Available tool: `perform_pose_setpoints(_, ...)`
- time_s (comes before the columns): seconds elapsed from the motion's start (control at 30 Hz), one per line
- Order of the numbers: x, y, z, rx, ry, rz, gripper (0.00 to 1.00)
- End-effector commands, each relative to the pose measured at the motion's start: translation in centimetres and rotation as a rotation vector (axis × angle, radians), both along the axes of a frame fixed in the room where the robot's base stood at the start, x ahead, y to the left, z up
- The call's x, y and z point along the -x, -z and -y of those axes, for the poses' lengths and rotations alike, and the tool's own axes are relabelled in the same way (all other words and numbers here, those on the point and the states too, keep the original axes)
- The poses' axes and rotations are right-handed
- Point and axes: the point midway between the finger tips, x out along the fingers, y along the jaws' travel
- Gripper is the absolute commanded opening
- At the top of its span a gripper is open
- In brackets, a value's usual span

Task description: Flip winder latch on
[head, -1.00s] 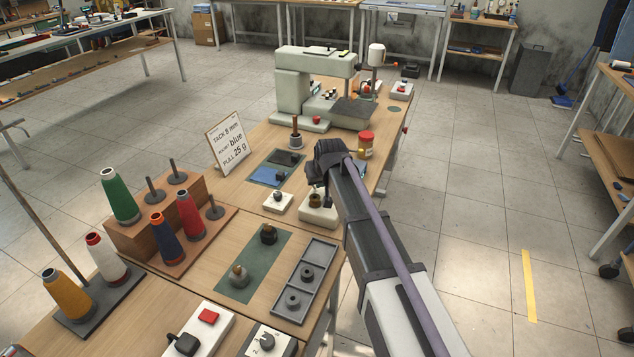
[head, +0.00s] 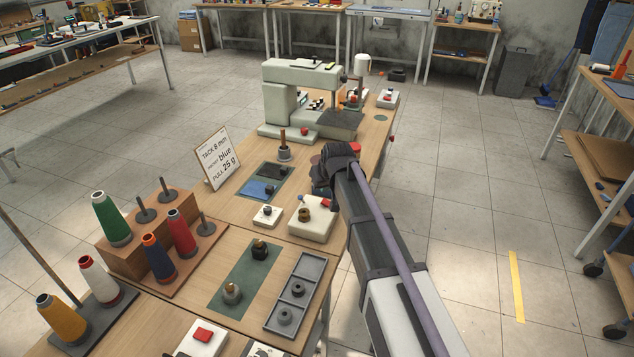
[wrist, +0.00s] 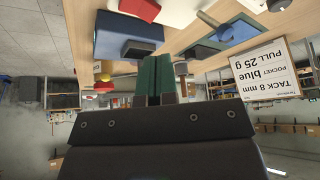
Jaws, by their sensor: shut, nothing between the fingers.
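The winder appears to be the cream block (head: 311,227) with a brass-coloured bobbin (head: 304,214) on top, near the bench's right edge. A small white piece with a red end (head: 315,201) sits at its back edge and could be the latch lever. Whether it is on or off cannot be told. My gripper (head: 325,178) is just behind and to the right of the block, apparently apart from it. In the wrist view its two green fingers (wrist: 154,80) are together with nothing between them. A blue block (wrist: 130,35) shows beyond them.
A sign card (head: 213,158) stands to the left, and a sewing machine (head: 290,112) behind. A small white switch box (head: 267,216) sits beside the winder. A grey tray (head: 297,290) and thread cones (head: 112,218) are nearer. Free floor lies to the right.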

Motion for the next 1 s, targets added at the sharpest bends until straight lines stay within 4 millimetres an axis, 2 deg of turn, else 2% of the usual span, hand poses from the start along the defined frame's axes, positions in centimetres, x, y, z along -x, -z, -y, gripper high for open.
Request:
perform_pose_setpoints(0.03,0.8,-2.5,0.2,0.000,0.000,0.000,0.00)
perform_pose_setpoints(0.23,2.5,-5.7,0.7,0.000,0.000,0.000,0.00)
perform_pose_setpoints(0.77,2.8,-5.8,0.8,0.000,0.001,-0.001,0.00)
perform_pose_setpoints(0.83,3.3,-5.6,0.9,-0.005,0.015,-0.033,0.00)
perform_pose_setpoints(0.87,4.3,-5.4,1.0,-0.004,0.024,-0.062,0.00)
perform_pose_setpoints(0.93,8.2,-4.8,1.5,0.002,0.053,-0.152,0.00)
perform_pose_setpoints(0.97,10.4,-4.5,2.0,0.008,0.068,-0.194,0.00)
perform_pose_setpoints(1.0,13.6,-4.2,2.7,0.017,0.093,-0.256,0.00)
